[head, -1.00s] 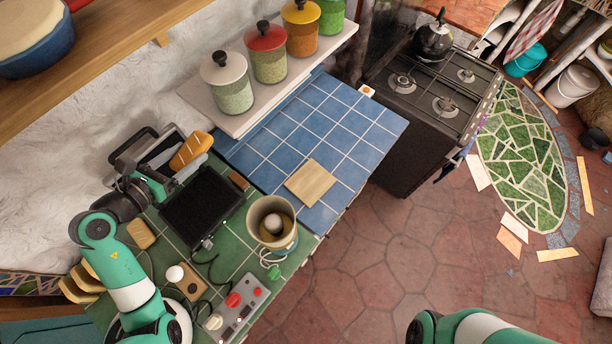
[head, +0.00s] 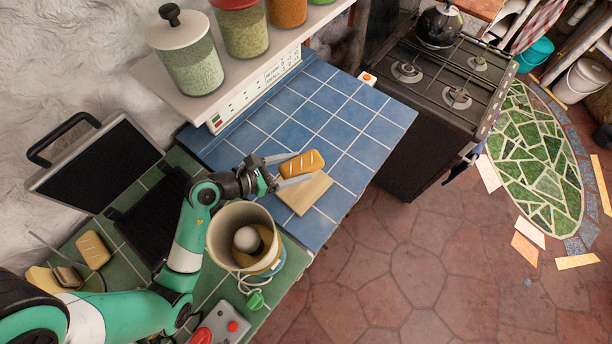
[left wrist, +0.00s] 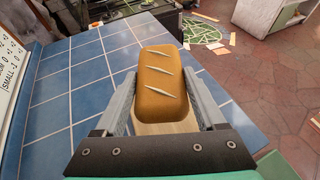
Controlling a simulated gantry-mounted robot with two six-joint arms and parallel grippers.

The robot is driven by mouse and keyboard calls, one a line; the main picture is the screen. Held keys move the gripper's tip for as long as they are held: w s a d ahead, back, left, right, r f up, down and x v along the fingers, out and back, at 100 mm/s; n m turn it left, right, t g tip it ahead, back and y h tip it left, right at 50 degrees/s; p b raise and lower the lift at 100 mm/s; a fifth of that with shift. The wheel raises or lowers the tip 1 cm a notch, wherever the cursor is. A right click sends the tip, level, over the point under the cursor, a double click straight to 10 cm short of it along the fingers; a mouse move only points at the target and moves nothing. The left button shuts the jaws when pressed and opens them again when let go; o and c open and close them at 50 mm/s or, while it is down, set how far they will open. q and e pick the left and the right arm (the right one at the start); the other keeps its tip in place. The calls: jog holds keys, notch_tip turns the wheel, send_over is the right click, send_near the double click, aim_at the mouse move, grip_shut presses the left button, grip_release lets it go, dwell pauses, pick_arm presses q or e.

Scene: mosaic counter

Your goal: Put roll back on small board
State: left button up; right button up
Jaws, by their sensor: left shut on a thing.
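The roll (head: 301,164), a brown loaf with pale slashes on top, is between the fingers of my left gripper (head: 285,170). It also fills the middle of the left wrist view (left wrist: 162,85), with a finger pressed on each side. The small board (head: 305,193), a pale wooden square, lies on the blue tiled counter, and the roll is over its far edge. In the left wrist view, part of the board (left wrist: 165,127) shows below the roll. I cannot tell whether the roll touches the board. My right gripper is not in view.
A cream pot with a white ball inside (head: 243,237) stands close to my left forearm. An open black grill (head: 100,170) is on the green tiles at left. A shelf with jars (head: 190,60) overhangs the back. The blue tiles (head: 350,112) around the board are clear.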

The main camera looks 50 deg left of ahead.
pick_arm(q)
notch_tip(320, 180, down, 10)
jog(key=b, duration=0.4)
jog(key=shift+r, duration=0.25)
jog(key=shift+f, duration=0.15)
jog(key=o, duration=0.7)
